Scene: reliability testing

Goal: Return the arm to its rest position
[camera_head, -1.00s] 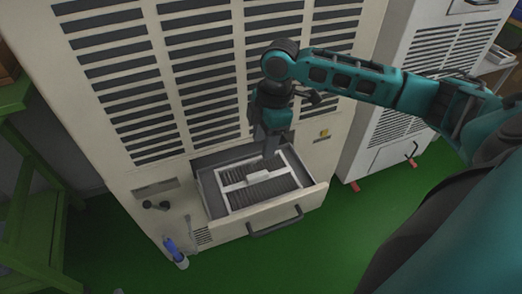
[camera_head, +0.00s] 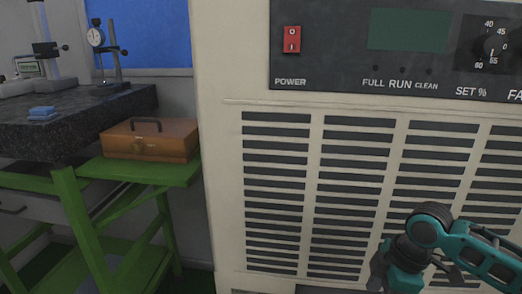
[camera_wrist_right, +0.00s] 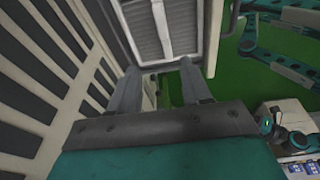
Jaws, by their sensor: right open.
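My right arm (camera_head: 432,228) shows at the bottom right of the head view, in front of the cream machine's louvred front (camera_head: 335,190). Its fingers fall below that view. In the right wrist view my right gripper (camera_wrist_right: 158,70) is open, its two grey fingers apart with nothing between them. Beyond the fingertips is the open drawer with a white-framed filter (camera_wrist_right: 165,25) in it. The fingertips overlap its near edge in the picture; I cannot tell whether they touch. My left gripper cannot be made out in either view.
The machine's control panel (camera_head: 400,50) with a red power switch (camera_head: 292,40) is above the louvres. At left, a brown toolbox (camera_head: 150,139) sits on a green stand (camera_head: 160,172) beside a dark stone table (camera_head: 60,125). Green floor (camera_wrist_right: 235,90) is open beside the drawer.

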